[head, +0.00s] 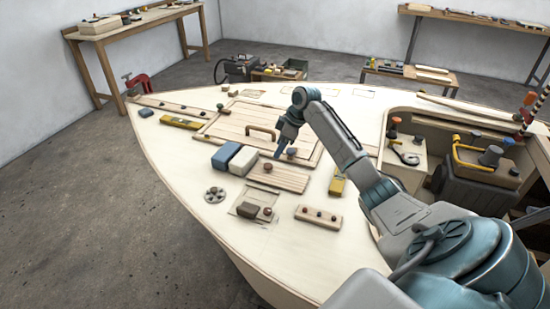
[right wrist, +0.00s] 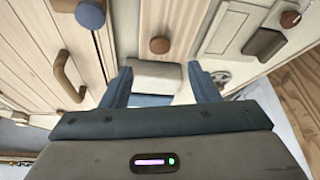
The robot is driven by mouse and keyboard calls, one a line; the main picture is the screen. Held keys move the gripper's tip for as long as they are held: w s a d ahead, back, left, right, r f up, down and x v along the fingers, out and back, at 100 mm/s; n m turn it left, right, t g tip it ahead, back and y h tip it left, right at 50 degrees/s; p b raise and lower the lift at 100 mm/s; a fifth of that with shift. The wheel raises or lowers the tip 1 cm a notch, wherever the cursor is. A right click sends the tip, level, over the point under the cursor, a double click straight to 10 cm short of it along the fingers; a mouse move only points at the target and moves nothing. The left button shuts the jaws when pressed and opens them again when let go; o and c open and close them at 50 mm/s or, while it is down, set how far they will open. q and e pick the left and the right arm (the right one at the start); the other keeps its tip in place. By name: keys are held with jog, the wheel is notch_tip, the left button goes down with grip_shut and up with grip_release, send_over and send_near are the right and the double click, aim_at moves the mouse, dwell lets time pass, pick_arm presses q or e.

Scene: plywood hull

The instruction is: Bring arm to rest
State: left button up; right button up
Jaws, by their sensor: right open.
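My right arm reaches in from the lower right of the head view, over the plywood hull deck (head: 180,165). Its gripper (head: 279,152) hangs above the deck, close to the wooden board with a round knob (head: 278,178). In the right wrist view the gripper (right wrist: 153,82) is open, its two blue fingers apart. A white and a blue block show between and beyond the fingers, with no visible grip on them. In the head view the white block (head: 243,161) and the blue block (head: 225,156) stand side by side left of the gripper. My left gripper is not in view.
A hatch with a curved handle (head: 262,131) lies behind the gripper. A yellow level (head: 180,122), a yellow item (head: 337,186) and a pegged wooden strip (head: 318,216) lie on the deck. An open cockpit with a dark box (head: 478,180) is at right. Bare deck lies at front left.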

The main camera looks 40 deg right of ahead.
jog(key=shift+v, duration=1)
